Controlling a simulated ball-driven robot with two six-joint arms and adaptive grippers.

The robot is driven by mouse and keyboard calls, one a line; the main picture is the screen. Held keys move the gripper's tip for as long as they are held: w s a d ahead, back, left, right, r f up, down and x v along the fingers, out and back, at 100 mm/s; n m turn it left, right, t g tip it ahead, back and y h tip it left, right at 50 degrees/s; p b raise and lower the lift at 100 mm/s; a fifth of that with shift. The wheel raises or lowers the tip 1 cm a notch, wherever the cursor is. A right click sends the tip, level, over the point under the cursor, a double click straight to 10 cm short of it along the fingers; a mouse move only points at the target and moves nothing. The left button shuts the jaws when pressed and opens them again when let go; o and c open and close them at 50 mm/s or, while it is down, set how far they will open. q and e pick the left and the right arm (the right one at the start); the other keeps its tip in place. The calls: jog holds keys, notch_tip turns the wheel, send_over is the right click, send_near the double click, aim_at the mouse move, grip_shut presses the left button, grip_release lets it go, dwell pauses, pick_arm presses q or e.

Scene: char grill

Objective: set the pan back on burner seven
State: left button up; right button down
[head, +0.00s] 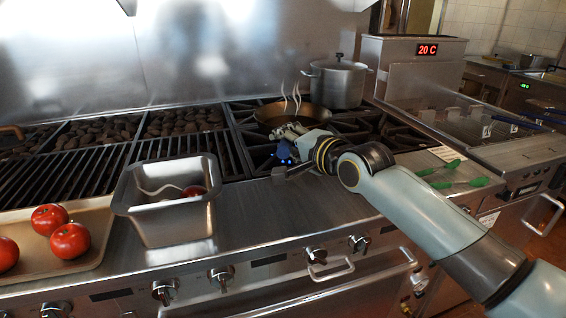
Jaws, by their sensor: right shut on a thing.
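The pan (270,114), dark with a brownish rim, is over the burner grates behind my right gripper, left of the steel pot. Two pale wavy steam marks rise above it. My right gripper (288,136) is at the pan's near side and shut on the pan, probably by its handle, which the gripper and wrist hide. I cannot tell whether the pan's base touches the grate. The burner grates (374,128) are black; no burner number can be read. My left gripper is not in view.
A lidded steel pot (338,82) stands right behind the pan. A steel container (168,222) and a tray (92,262) with tomatoes (70,241) occupy the front left. Green-handled tongs (450,175) lie at right beside a fryer (450,105). The counter front centre is clear.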

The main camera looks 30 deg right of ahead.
jog(key=shift+w+a, duration=0.1)
jog(key=shift+w, duration=0.2)
jog(key=shift+f, duration=0.15)
notch_tip(320, 180, down, 4)
jog(key=shift+r+b, duration=0.25)
jog(key=shift+b, duration=0.3)
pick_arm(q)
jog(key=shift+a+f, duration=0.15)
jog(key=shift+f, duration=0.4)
pick_arm(e)
jog(key=shift+f, duration=0.1)
jog(key=c, duration=1.6)
grip_release()
jog(key=shift+s+f, duration=0.1)
jog(key=shift+f, duration=0.2)
jog(key=shift+c, duration=0.2)
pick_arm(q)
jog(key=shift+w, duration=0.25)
pick_arm(e)
jog(key=o, duration=0.5)
